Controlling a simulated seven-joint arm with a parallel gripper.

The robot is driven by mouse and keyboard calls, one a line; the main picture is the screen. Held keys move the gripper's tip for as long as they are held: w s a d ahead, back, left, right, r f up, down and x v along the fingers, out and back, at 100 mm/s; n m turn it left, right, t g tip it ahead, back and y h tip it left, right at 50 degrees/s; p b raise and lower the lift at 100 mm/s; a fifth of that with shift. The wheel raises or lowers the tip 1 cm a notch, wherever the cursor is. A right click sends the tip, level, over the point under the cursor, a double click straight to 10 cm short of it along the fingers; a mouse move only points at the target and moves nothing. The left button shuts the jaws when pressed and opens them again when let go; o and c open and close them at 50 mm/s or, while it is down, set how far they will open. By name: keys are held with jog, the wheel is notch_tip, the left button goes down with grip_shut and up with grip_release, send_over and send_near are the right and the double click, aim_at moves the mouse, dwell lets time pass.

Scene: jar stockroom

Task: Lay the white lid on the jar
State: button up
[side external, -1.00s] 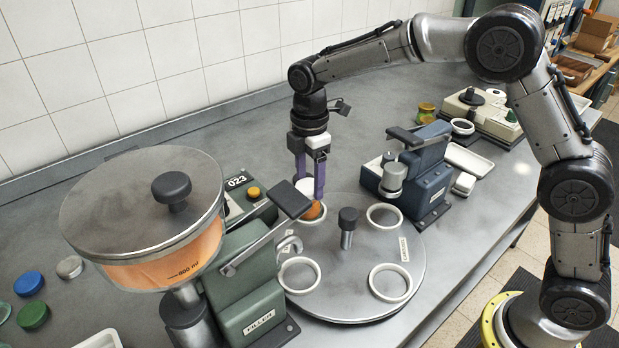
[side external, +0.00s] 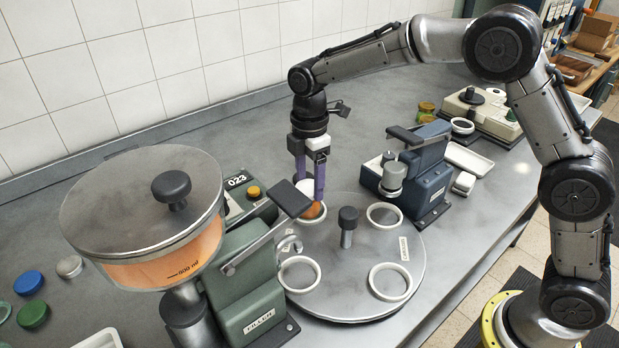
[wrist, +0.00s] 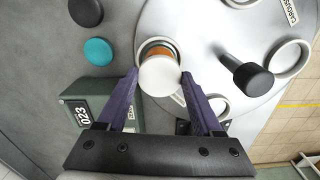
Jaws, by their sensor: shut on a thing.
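My gripper (side external: 311,193) points straight down, its purple fingers shut on the white lid (wrist: 160,74). In the wrist view (wrist: 161,78) the lid lies between the fingertips. The jar (side external: 315,211), with orange contents, stands in a white ring at the back of the round turntable (side external: 345,285). The jar also shows in the wrist view (wrist: 159,50), where the lid covers part of it. The lid is over the jar and looks close to its mouth. I cannot tell whether they touch.
A green filler (side external: 250,295) with an orange hopper (side external: 165,262) stands left of the turntable, its handle (side external: 290,198) close to my gripper. A blue press (side external: 425,175) stands to the right. A dark knob (side external: 347,225) rises mid-turntable. Empty rings surround it.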

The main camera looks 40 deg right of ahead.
jog(key=shift+f, duration=0.4)
dwell(1.2)
jog(key=o, duration=1.3)
jog(key=shift+o, duration=0.2)
jog(key=shift+r, duration=0.15)
jog(key=shift+r, duration=3.4)
